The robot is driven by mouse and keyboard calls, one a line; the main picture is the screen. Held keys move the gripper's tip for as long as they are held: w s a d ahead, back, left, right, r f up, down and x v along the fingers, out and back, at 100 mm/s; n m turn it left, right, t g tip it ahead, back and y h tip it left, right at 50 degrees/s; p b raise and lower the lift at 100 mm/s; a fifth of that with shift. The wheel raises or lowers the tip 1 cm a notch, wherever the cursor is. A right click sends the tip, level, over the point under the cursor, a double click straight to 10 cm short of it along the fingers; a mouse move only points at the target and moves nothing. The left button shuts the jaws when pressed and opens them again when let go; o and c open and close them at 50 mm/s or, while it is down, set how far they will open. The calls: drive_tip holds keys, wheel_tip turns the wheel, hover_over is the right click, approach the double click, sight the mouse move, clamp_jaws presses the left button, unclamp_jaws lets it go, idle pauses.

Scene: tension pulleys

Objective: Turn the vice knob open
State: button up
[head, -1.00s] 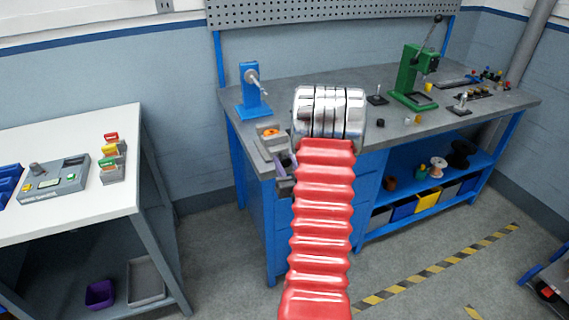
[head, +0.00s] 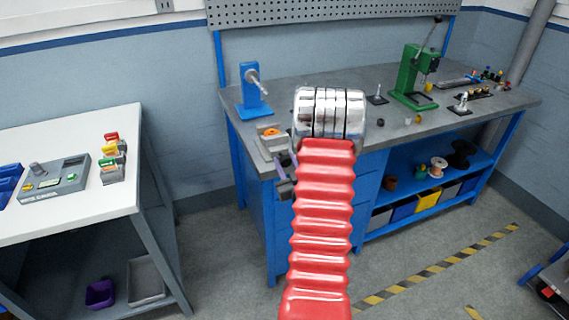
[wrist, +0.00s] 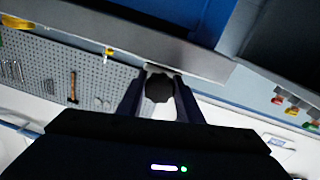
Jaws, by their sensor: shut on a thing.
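The grey vice (head: 271,138) sits at the left front corner of the workbench, with an orange piece on it. In the wrist view, my gripper (wrist: 160,86) is shut on the dark round vice knob (wrist: 159,88), with one finger on each side. In the head view, a bit of my gripper (head: 285,172) shows at the bench's front edge, just below the vice. My red and chrome arm hides the rest of it, and I cannot make out the knob there.
The grey workbench (head: 340,80) carries a blue stand (head: 252,92) behind the vice and a green press (head: 412,80) at the right. A white table (head: 65,150) stands at the left. Floor between them is clear.

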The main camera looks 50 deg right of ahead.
drive_tip(key=o, duration=1)
drive_tip(key=shift+s+a, duration=0.1)
drive_tip(key=v, duration=1.3)
drive_tip(key=shift+s+a, duration=0.2)
